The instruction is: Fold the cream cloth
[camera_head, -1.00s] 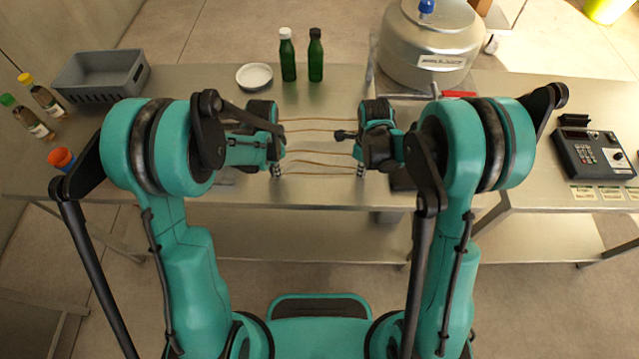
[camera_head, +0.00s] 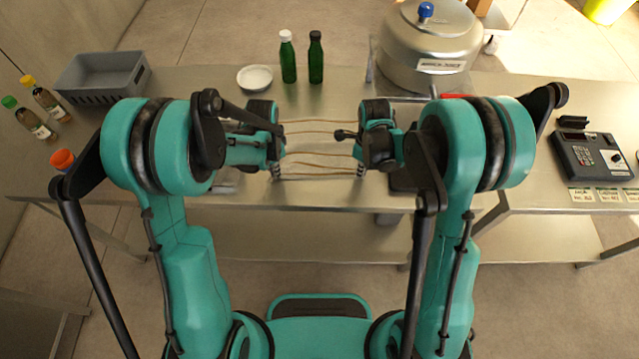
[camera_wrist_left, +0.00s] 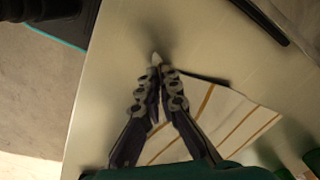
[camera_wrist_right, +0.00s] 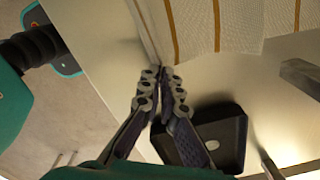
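The cream cloth (camera_head: 320,147) with tan stripes lies on the metal table between my two grippers in the head view. My left gripper (camera_head: 277,172) is at its front left corner; in the left wrist view its fingertips (camera_wrist_left: 158,66) are together, with a pale bit of cloth at the tip. The striped cloth (camera_wrist_left: 235,115) spreads to the right there. My right gripper (camera_head: 361,171) is at the front right corner; in the right wrist view its fingertips (camera_wrist_right: 164,72) are shut at the cloth's edge (camera_wrist_right: 235,25). The pinched parts are mostly hidden.
A white dish (camera_head: 254,78) and two green bottles (camera_head: 288,58) (camera_head: 316,58) stand behind the cloth. A large metal pot (camera_head: 430,45) is at back right. A dark tray-like object (camera_wrist_right: 205,138) lies close to my right gripper. A grey crate (camera_head: 103,77) stands at left.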

